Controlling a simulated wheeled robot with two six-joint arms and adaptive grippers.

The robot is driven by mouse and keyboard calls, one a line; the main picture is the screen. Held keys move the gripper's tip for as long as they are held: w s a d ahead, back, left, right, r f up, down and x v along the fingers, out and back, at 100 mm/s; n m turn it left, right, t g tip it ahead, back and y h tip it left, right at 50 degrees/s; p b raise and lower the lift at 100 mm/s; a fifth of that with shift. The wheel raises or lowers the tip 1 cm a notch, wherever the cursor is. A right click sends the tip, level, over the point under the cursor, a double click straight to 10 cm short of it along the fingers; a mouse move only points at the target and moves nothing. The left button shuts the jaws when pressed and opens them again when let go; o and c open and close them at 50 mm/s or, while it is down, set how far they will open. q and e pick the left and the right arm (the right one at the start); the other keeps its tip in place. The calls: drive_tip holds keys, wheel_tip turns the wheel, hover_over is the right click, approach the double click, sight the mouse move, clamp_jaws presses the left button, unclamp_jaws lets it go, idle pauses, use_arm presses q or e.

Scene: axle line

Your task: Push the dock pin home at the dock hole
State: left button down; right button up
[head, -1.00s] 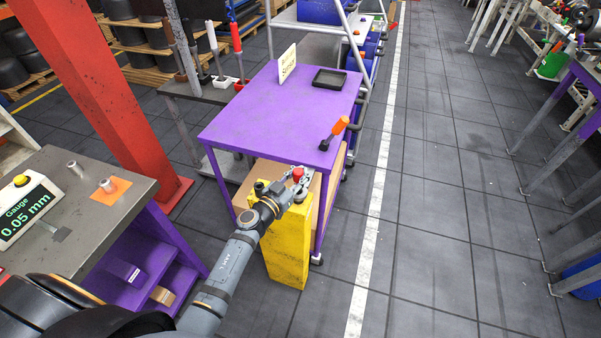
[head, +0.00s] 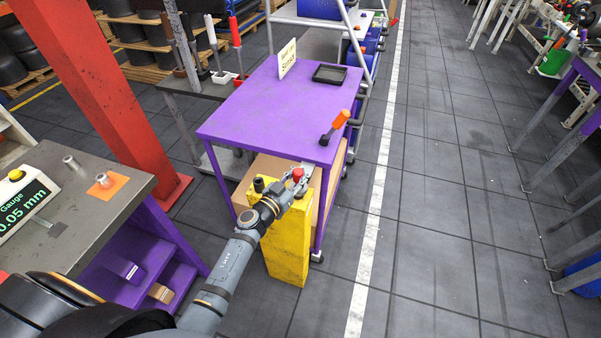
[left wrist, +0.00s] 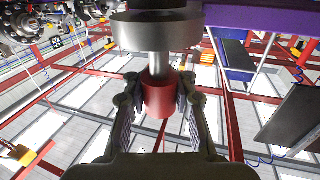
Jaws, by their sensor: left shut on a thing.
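The red head of the dock pin (head: 298,174) shows at the top of the yellow post (head: 287,245), beside the purple cart. My left gripper (head: 296,183) is at that post top. In the left wrist view the gripper (left wrist: 160,100) has a finger on each side of the red pin head (left wrist: 158,97) and is shut on it. A grey shaft joins the head to a wide round steel part (left wrist: 157,32). The dock hole is hidden, and I cannot tell how deep the pin sits. My right gripper is not in view.
The purple cart (head: 270,112) stands just behind the post, with a black tray (head: 330,74), a sign (head: 287,60) and an orange-handled lever (head: 336,126) on it. A grey bench (head: 90,215) with a gauge stands at left.

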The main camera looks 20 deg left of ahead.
use_arm(q)
drive_tip(key=shift+f+b, duration=1.15)
drive_tip(key=shift+f, duration=0.55)
drive_tip(key=c, duration=1)
unclamp_jaws()
drive_tip(key=shift+f, duration=0.1)
drive_tip(key=v, duration=1.2)
